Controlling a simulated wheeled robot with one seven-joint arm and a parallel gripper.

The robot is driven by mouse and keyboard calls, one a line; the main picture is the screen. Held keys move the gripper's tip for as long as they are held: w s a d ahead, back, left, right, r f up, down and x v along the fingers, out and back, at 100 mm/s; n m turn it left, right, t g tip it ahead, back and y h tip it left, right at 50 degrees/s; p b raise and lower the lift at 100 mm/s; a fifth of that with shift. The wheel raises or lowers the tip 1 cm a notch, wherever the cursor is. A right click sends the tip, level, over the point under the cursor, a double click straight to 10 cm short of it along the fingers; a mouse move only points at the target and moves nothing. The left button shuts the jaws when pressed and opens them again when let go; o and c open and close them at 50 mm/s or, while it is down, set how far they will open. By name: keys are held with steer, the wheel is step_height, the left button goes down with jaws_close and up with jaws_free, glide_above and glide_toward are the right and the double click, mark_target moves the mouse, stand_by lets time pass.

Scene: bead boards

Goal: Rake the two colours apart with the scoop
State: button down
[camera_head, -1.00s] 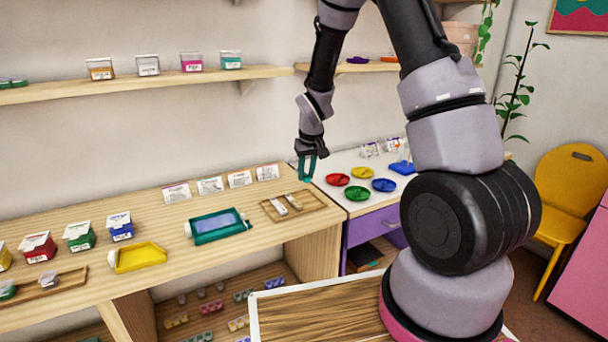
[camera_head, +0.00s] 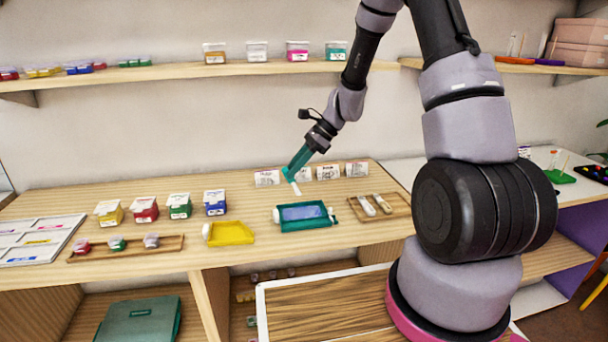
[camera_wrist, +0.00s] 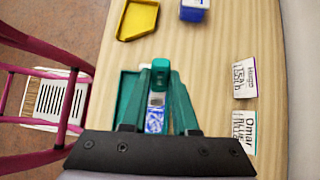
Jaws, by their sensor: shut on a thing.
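The teal tray has a blue-violet inside; single beads and a second colour cannot be made out. A yellow tray (camera_head: 229,234) lies to its left and also shows in the wrist view (camera_wrist: 138,20).
A wooden tray (camera_head: 357,216) with two pale pieces lies right of the teal tray. Four-coloured lidded boxes, including a blue one (camera_head: 215,202), stand at left. Several white label cards (camera_head: 267,177) stand behind. Bare bench shows between the trays and cards.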

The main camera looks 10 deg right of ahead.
mark_target(293, 180)
steer(key=shift+w+a+r+m, duration=0.15)
steer(key=shift+w+a, duration=0.05)
steer(key=shift+a, duration=0.2)
steer(key=shift+w+a+r+m, duration=0.1)
steer(key=shift+w+a+m, duration=0.05)
steer(key=shift+a, duration=0.2)
steer(key=shift+a+f+y, duration=0.1)
steer(key=shift+y, duration=0.2)
steer(key=shift+f, duration=2.9)
steer(key=shift+s, duration=1.75)
steer(key=shift+d, duration=1.6)
steer(key=shift+w, duration=1.75)
steer(key=shift+w+d, duration=0.1)
steer(key=shift+d, duration=1.3)
steer(key=shift+s+d, duration=0.1)
steer(key=shift+s, duration=1.65)
steer(key=shift+w, duration=0.8)
steer(key=shift+a, duration=3.3)
steer(key=shift+d, duration=3.5)
steer(key=shift+r, duration=2.5)
